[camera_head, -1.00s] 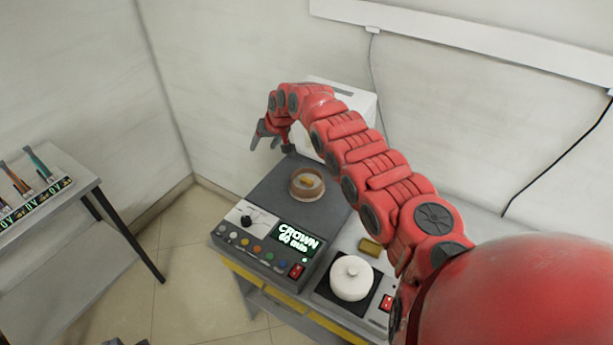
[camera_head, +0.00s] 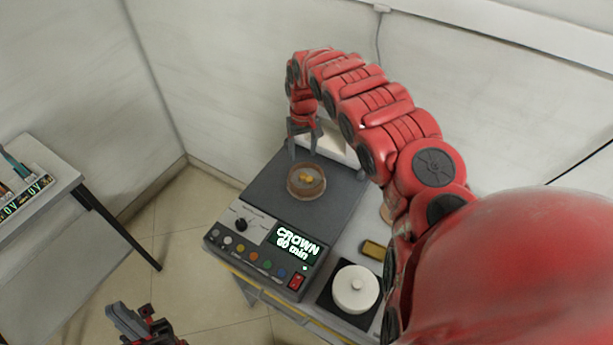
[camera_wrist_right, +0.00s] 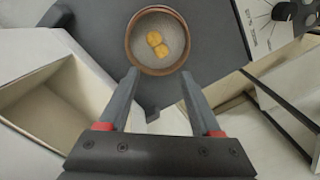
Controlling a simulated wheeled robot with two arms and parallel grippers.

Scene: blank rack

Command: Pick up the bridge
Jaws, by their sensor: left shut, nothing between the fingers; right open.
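A small yellow-orange, two-lobed piece, which looks like the bridge (camera_head: 306,178), lies inside a round brown-rimmed dish (camera_head: 306,195) on the grey top of the CROWN machine. The right wrist view shows the piece (camera_wrist_right: 158,42) in the dish (camera_wrist_right: 136,61) from above. My right gripper (camera_head: 303,153) points down, just behind the dish. Its fingers are open and empty; in the right wrist view the gripper (camera_wrist_right: 158,82) has its tips either side of the dish's near rim. My left gripper (camera_head: 140,318) is shut and empty at the bottom left, away from the machine.
The CROWN machine (camera_head: 232,248) has a lit display reading 60 min, a knob and coloured buttons. A white round lidded pot (camera_head: 355,288) and a yellow block (camera_head: 373,250) stand to its right. A white box stands behind. A side table (camera_head: 58,165) is at left.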

